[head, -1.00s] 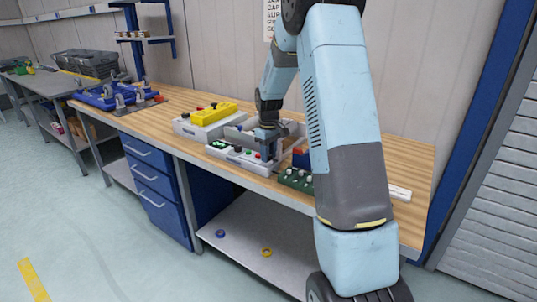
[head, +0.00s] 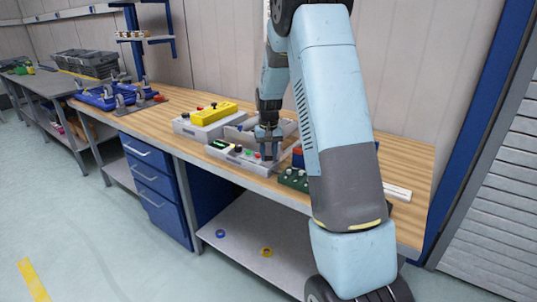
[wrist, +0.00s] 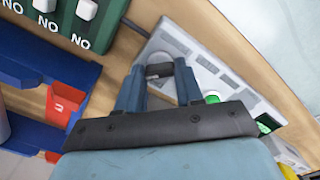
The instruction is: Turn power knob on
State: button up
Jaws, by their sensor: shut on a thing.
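The light grey control panel (head: 232,157) sits near the front edge of the wooden bench. It carries a small green display and coloured buttons; a green button (wrist: 212,98) shows beside my fingers in the wrist view. My gripper (head: 269,158) points down at the right end of the panel. In the wrist view my gripper (wrist: 160,74) is shut on a small dark knob (wrist: 159,70) on the panel's face. The fingers hide part of the knob, and I cannot read its setting.
A green board with white switches (head: 294,179) lies close to the right of the panel. A red and blue holder (wrist: 62,108) is also near my gripper. A yellow case (head: 214,114) stands on a grey box behind left.

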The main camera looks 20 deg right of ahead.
dwell(0.4)
jog(key=o, duration=1)
jog(key=shift+o, duration=0.2)
notch_tip(320, 180, up, 14)
jog(key=shift+f, duration=0.15)
